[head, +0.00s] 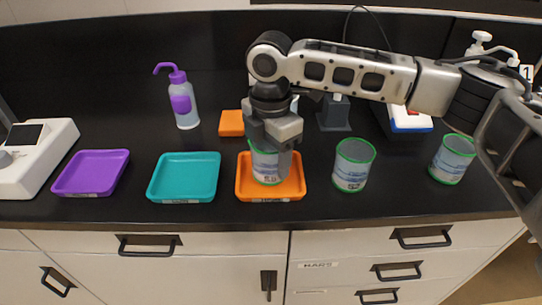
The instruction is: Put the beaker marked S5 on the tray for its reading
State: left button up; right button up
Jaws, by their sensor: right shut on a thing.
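My right gripper (272,146) is shut on a beaker (265,168) with a green rim and a pale blue-grey label. The beaker is upright at the orange tray (293,189); I cannot tell if its base touches the tray floor. The gripper hides part of its rim and right side. A second beaker (352,168) stands on the bench right of the orange tray, and a third beaker (452,160) stands farther right. The marks on the beakers are too small to read. My left gripper is not in view.
A teal tray (184,199) and a purple tray (80,190) lie to the left. A wash bottle (184,104) and an orange block (231,123) stand behind. A white instrument (40,160) is at far left. The bench's front edge runs below the trays.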

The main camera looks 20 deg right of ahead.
jog(key=shift+f, duration=0.45)
jog(key=o, duration=1)
jog(key=shift+f, duration=0.15)
jog(key=shift+o, duration=0.2)
notch_tip(320, 180, up, 12)
jog(key=shift+r, duration=0.2)
